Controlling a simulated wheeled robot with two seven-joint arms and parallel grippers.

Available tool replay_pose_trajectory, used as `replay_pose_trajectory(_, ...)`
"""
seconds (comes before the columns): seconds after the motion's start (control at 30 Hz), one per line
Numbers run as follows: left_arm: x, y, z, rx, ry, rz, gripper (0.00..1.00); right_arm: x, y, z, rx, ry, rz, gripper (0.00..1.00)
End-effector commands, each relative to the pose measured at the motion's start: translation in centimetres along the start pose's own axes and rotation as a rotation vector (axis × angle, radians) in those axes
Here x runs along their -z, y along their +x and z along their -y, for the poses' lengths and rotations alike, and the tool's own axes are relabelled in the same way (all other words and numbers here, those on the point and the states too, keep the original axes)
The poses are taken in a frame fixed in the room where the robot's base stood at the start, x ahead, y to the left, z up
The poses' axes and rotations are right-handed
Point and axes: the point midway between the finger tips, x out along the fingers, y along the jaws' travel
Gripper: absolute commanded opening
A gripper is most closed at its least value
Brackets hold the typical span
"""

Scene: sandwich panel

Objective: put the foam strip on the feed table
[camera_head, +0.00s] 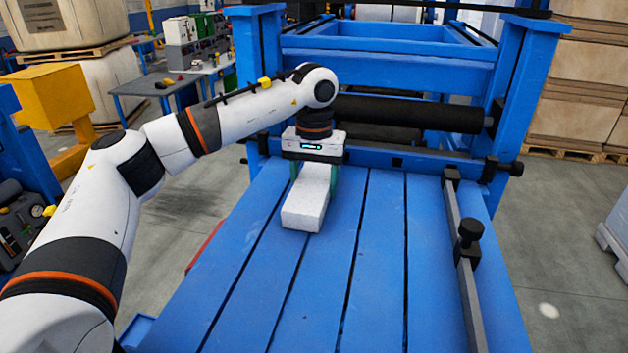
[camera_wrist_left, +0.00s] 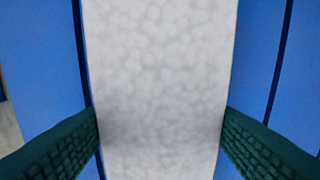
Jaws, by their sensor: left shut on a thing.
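The foam strip (camera_head: 306,200) is a white speckled block on the blue slatted feed table (camera_head: 385,270), toward its far left part near the rollers. It lies lengthwise along the slats; I cannot tell whether it touches the table or is just above it. My left gripper (camera_head: 312,178) is over its far end, shut on it. In the left wrist view the foam strip (camera_wrist_left: 160,70) fills the middle, with a green ribbed finger of the left gripper (camera_wrist_left: 160,140) against each side. My right gripper is not in view.
A dark roller (camera_head: 410,113) lies across the blue frame just beyond the table. A grey guide rail (camera_head: 462,250) with a black knob runs along the table's right side. The near and middle slats are clear. A workbench (camera_head: 175,80) stands at the back left.

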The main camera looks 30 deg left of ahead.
Motion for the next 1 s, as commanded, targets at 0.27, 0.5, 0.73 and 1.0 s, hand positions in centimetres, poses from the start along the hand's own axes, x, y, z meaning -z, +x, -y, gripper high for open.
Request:
replay_pose_trajectory(0.27, 0.0, 0.2, 0.0, 0.000, 0.000, 0.000, 0.83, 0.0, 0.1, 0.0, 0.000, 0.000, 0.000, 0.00)
replay_pose_trajectory(0.5, 0.0, -0.1, 0.0, 0.000, 0.000, 0.000, 0.83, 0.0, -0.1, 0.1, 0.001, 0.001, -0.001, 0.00)
replay_pose_trajectory(0.73, -0.1, -3.2, 0.0, 0.001, 0.001, 0.003, 0.83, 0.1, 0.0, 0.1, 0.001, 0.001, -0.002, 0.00)
replay_pose_trajectory(1.0, 0.0, -9.0, 0.1, 0.001, 0.001, 0.002, 0.83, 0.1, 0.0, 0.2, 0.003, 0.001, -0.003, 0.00)
